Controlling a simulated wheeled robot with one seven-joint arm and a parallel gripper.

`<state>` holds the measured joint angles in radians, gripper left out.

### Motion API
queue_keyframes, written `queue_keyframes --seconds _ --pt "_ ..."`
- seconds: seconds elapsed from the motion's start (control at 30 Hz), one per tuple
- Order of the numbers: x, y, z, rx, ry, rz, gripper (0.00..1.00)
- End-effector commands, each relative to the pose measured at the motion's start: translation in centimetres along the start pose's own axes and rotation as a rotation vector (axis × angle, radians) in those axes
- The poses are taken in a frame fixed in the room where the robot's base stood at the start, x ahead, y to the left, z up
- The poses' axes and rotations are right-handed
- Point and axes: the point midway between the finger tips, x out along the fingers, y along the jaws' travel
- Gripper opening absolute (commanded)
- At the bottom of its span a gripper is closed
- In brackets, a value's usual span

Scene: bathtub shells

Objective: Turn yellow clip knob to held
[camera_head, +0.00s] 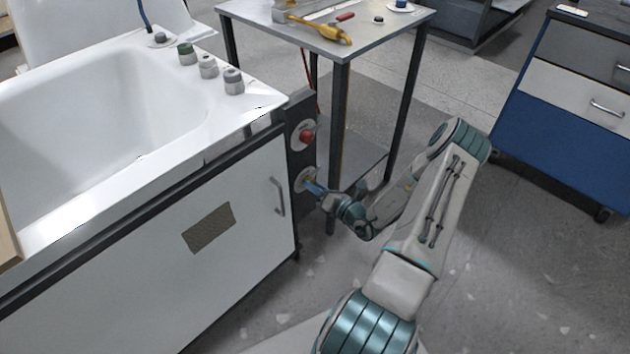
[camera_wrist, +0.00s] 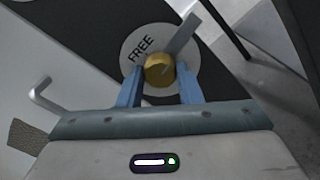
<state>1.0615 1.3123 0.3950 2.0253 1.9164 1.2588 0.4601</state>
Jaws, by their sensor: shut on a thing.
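The yellow clip knob (camera_wrist: 159,69) sits on a pale round plate (camera_wrist: 133,57) on a dark panel. The plate shows the word FREE on its left side. A grey bar (camera_wrist: 182,37) runs from the knob toward the upper right, apart from that word. My gripper (camera_head: 314,188) reaches the lower plate (camera_head: 301,176) on the tub unit's end panel. In the wrist view, its two blue fingers stand on either side of the knob and are shut on it. In the head view, the fingers hide most of the knob.
A red knob (camera_head: 307,137) is above on the same panel. The cabinet door's handle (camera_head: 279,196) sticks out to the left. A metal table (camera_head: 385,30) with tools stands behind, its legs close to my arm. A blue drawer cabinet (camera_head: 560,125) stands right; floor between is clear.

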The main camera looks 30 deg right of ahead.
Motion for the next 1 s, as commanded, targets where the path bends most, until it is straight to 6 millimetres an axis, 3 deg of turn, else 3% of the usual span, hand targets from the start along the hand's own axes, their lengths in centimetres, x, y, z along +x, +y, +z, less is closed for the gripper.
queue_keyframes --seconds 0.4,0.9,0.93,1.0 --pt "-0.08 -0.05 -0.02 0.158 0.001 -0.002 0.09" --pt "-0.08 -0.11 -0.05 0.171 0.001 -0.002 0.09" --pt "-0.08 -0.11 -0.05 0.171 0.001 -0.002 0.40" --pt "-0.06 -0.09 -0.05 0.171 0.001 -0.002 0.54"
